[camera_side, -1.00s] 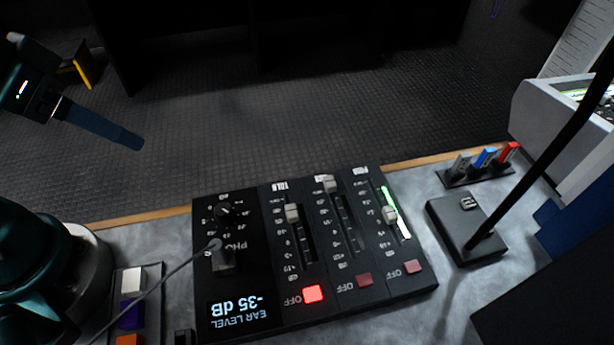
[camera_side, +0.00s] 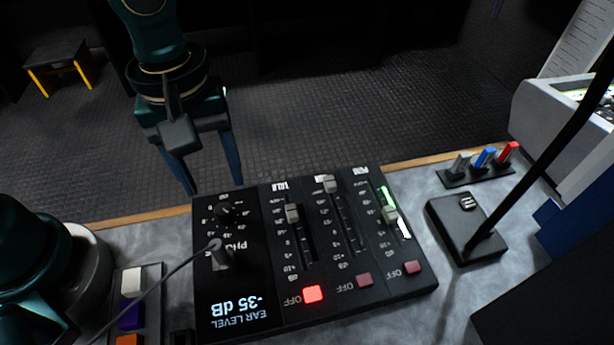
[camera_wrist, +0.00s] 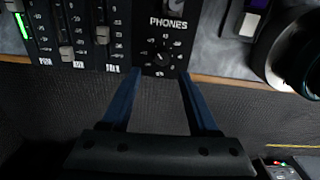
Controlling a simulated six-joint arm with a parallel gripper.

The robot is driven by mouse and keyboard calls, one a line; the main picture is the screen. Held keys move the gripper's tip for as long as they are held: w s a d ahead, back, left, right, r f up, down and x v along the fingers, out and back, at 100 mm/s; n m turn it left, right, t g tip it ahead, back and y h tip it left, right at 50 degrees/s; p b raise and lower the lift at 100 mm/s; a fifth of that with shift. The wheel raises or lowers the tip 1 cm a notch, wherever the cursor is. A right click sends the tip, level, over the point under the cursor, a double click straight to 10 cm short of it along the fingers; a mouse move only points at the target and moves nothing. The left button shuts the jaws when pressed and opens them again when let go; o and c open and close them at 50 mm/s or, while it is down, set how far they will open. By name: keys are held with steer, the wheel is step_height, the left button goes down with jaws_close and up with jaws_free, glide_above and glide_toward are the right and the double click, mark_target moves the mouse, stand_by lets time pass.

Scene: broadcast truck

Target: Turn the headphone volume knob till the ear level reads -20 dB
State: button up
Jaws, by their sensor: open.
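The headphone volume knob (camera_side: 224,211) is a small black dial with a pale pointer, ringed by marks on the left part of the black mixer panel (camera_side: 345,277). It also shows in the wrist view (camera_wrist: 163,58), beside the PHONES label. The ear level display (camera_side: 238,308) reads -35 dB, upside down in the side view. My gripper (camera_side: 213,190) is open and empty, fingers pointing down, above and just behind the panel's far edge. In the wrist view, its two blue fingers (camera_wrist: 162,75) are spread, with the knob between and beyond their tips. They do not touch it.
A plug and cable (camera_side: 217,254) stand in front of the knob and trail left. Faders (camera_side: 292,212) and a lit red OFF button (camera_side: 313,293) lie to the right. A black stand (camera_side: 467,229) and coloured switches (camera_side: 484,158) are farther right. Coloured buttons (camera_side: 132,312) lie at left.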

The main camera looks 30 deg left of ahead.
mark_target(222, 209)
steer(key=shift+s+d+f, duration=0.15)
steer(key=shift+s+f, duration=0.1)
steer(key=shift+f, duration=2.6)
jaws_close()
